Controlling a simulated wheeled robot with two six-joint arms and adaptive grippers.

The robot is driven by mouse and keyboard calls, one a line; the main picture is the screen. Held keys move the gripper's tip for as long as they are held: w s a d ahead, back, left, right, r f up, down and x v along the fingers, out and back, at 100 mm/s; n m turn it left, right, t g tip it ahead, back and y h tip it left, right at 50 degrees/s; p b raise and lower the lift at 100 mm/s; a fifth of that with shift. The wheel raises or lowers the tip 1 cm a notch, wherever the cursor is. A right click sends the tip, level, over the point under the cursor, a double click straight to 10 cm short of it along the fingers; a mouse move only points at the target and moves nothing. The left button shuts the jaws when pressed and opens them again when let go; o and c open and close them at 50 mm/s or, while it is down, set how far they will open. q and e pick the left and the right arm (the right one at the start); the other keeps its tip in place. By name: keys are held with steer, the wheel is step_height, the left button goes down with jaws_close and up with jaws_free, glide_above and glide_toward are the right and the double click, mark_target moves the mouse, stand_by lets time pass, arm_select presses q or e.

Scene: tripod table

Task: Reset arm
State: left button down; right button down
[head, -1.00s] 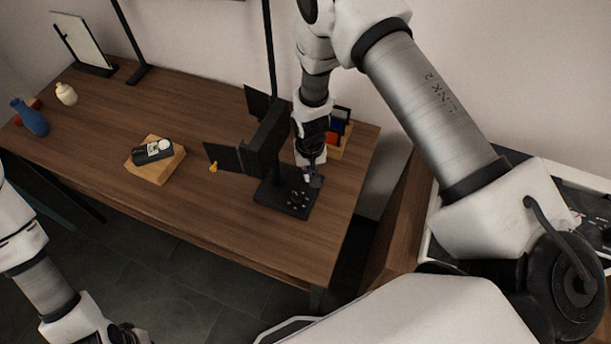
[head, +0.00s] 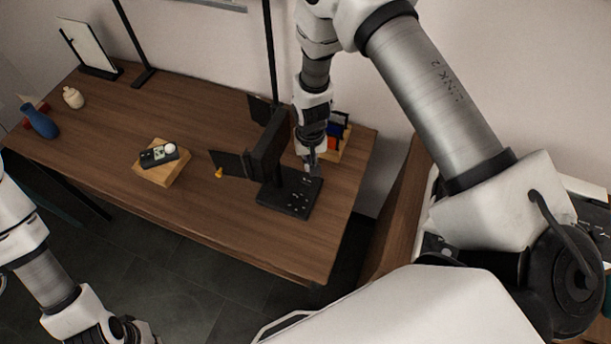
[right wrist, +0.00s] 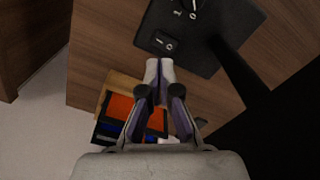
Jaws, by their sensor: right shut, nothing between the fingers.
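My right gripper (head: 310,165) is above the right end of the table, close to the back of the black stand base (head: 291,193) with small controls on it. In the right wrist view the fingers of my right gripper (right wrist: 159,68) are together, with nothing between them. The stand base (right wrist: 185,38) with its knob and rocker switch lies just ahead of the fingertips; I cannot tell if they touch. My left arm comes in at the lower left of the head view, and its gripper is outside the frame.
A black light with side flaps (head: 267,145) rises beside my right gripper. A wooden holder (head: 338,150) with coloured cards stands behind it. A wooden block (head: 161,172) bears a dark device. A blue vase (head: 40,121) and cream jar (head: 73,97) stand left. The table's middle front (head: 225,215) is clear.

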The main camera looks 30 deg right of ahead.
steer(key=shift+f, duration=0.1)
steer(key=shift+s+f, duration=0.15)
steer(key=shift+f, duration=0.05)
steer(key=n+b, duration=0.1)
steer(key=b, duration=0.3)
glide_above(339, 232)
steer(key=w, duration=0.6)
steer(key=f, duration=0.7)
steer(key=shift+s+f, duration=0.15)
steer(key=shift+s, duration=0.05)
steer(key=shift+n, duration=0.5)
steer(key=s, duration=0.1)
steer(key=s+f, duration=0.1)
steer(key=s, duration=0.1)
steer(key=s+f+b, duration=0.1)
steer(key=s, duration=0.1)
steer(key=shift+s, duration=0.25)
steer(key=s+n+b, duration=0.1)
steer(key=s, duration=0.6)
steer(key=shift+s, duration=0.25)
